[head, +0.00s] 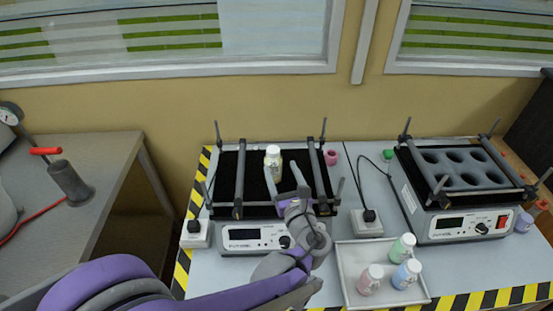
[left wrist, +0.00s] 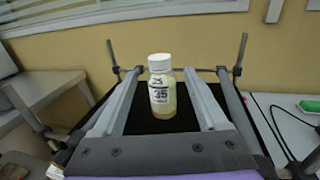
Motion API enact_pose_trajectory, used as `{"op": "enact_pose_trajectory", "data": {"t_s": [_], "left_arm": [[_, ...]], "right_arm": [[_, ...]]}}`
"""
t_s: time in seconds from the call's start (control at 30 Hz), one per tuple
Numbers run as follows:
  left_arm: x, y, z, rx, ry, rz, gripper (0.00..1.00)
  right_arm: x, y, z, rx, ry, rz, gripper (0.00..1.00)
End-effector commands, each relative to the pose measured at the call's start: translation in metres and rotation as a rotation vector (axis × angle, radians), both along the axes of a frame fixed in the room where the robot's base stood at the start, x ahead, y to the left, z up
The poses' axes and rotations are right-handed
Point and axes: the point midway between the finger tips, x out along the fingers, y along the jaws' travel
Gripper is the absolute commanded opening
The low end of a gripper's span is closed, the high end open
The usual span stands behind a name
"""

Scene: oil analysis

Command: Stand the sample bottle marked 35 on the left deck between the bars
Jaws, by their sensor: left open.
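The sample bottle marked 35 (head: 273,160) has a white cap and a pale yellow body. It stands upright on the black left deck (head: 228,185), between the two bars, as the head view shows. In the left wrist view the bottle (left wrist: 162,88) shows its label with 35 and stands between my open fingers. My left gripper (head: 283,180) is open, with a finger on each side of the bottle; I cannot tell whether either finger touches it. The left deck's bars (head: 240,175) run front to back on either side. My right gripper is not in view.
A tray (head: 345,268) in front holds three bottles with green, pink and blue contents. A second shaker with a holed deck (head: 460,165) stands at the right. A pink item (head: 331,157) and a green item (head: 388,154) lie between the shakers. A grey table (head: 80,190) is at the left.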

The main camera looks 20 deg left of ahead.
Motion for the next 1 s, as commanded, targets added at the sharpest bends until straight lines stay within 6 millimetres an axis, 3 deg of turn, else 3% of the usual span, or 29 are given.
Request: {"op": "enact_pose_trajectory", "data": {"t_s": [0.1, 0.3, 1.0], "left_arm": [[-0.015, -0.014, -0.001, -0.001, 0.001, -0.004, 0.76], [-0.027, -0.022, 0.000, 0.001, 0.001, -0.001, 0.76], [-0.027, -0.022, 0.000, 0.000, 0.000, 0.000, 0.76]], "right_arm": [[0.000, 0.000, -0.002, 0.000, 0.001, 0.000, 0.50], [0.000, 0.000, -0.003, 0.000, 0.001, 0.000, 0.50], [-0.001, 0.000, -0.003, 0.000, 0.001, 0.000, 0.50]]}}
